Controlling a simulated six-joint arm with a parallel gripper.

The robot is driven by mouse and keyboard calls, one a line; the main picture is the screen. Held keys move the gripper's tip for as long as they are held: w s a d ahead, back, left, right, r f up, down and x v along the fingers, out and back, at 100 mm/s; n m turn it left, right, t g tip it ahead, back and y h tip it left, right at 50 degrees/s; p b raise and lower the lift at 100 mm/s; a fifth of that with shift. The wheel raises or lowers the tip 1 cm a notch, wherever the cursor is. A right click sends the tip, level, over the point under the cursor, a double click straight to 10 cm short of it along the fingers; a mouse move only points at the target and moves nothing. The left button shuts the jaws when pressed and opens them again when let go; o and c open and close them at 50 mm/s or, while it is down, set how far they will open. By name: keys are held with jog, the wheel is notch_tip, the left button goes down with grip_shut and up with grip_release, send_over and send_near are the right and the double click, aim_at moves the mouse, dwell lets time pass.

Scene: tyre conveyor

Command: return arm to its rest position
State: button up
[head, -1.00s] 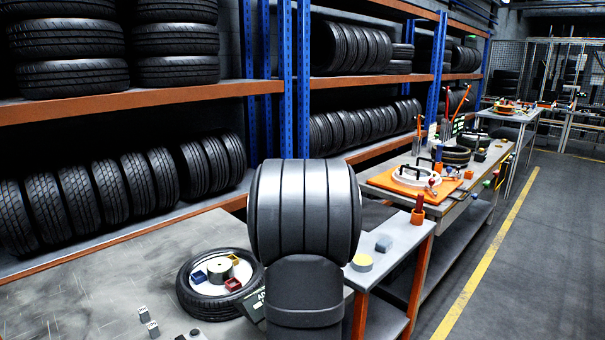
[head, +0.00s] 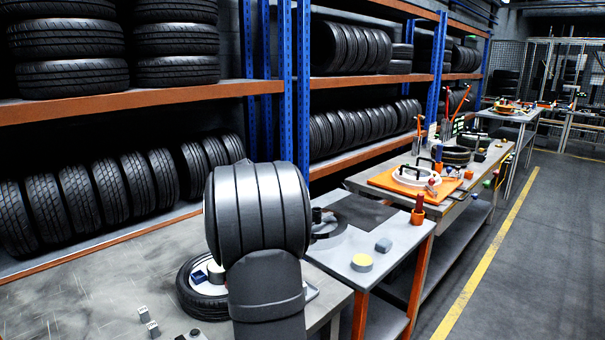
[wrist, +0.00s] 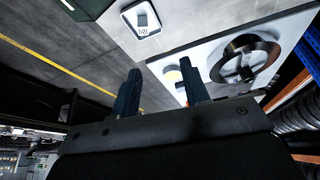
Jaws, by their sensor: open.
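My gripper (wrist: 160,88) shows in the wrist view as two dark fingers, spread apart with nothing between them. It hangs over the benches, clear of them. In the head view my arm's large grey link stands in the middle and hides the gripper. A tyre (head: 187,302) lies flat on the near bench, its right part hidden behind my arm.
The near bench (head: 80,290) carries small grey blocks (head: 148,322). The side table (head: 340,270) holds a yellow-topped cylinder (head: 362,262) and a dark ring, also in the wrist view (wrist: 243,62). Shelves of tyres (head: 90,195) stand behind. The right aisle is clear.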

jog(key=a+r+n, duration=0.1)
jog(key=a, duration=1.1)
jog(key=shift+a+n+y, duration=0.3)
jog(key=shift+a+n, duration=0.05)
jog(key=shift+n, duration=0.05)
jog(key=shift+o, duration=0.5)
jog(key=shift+s+r, duration=0.1)
